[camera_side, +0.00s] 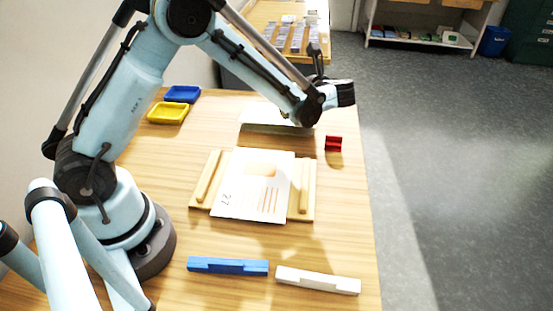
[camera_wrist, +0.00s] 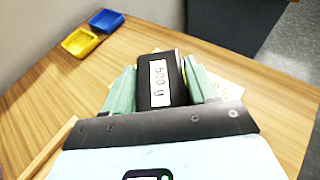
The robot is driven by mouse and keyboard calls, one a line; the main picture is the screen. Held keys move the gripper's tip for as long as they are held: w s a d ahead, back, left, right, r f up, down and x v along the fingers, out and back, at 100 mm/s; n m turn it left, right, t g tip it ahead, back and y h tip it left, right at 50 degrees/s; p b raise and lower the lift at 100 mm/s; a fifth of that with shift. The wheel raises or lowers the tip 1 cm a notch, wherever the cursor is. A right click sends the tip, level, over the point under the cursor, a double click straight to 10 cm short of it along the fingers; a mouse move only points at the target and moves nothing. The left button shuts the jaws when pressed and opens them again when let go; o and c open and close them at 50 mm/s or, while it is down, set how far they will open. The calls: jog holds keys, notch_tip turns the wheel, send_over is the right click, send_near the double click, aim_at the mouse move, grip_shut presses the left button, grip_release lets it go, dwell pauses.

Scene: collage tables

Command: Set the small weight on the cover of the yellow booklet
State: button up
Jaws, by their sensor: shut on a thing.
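My gripper (camera_wrist: 160,78) has its two pale green fingers shut on a black block weight (camera_wrist: 143,80) with a white label reading "500 g". In the side view my gripper (camera_side: 340,93) is above the far right part of the table, and the dark weight is hard to separate from it. A pale flat booklet or sheet (camera_side: 262,112) lies on the table left of and below the gripper, partly hidden by my arm. A pale sheet (camera_wrist: 232,90) also shows behind the right finger in the wrist view. I cannot make out a clearly yellow cover.
A white card marked 27 (camera_side: 240,200) lies across a wooden rack (camera_side: 303,205). A red block (camera_side: 333,144) is near the right edge. Blue (camera_side: 182,93) and yellow (camera_side: 167,113) trays stand at left. Blue (camera_side: 228,266) and white (camera_side: 318,281) bars lie in front.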

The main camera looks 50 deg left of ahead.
jog(key=a, duration=0.2)
jog(key=shift+s+a+n+g, duration=0.1)
jog(key=shift+a+n+g, duration=0.2)
jog(key=shift+g, duration=0.1)
jog(key=shift+a+f, duration=0.15)
jog(key=shift+f, duration=1.85)
jog(key=shift+f, duration=2.2)
jog(key=o, duration=1.5)
jog(key=shift+o, duration=0.2)
jog(key=shift+r, duration=3.45)
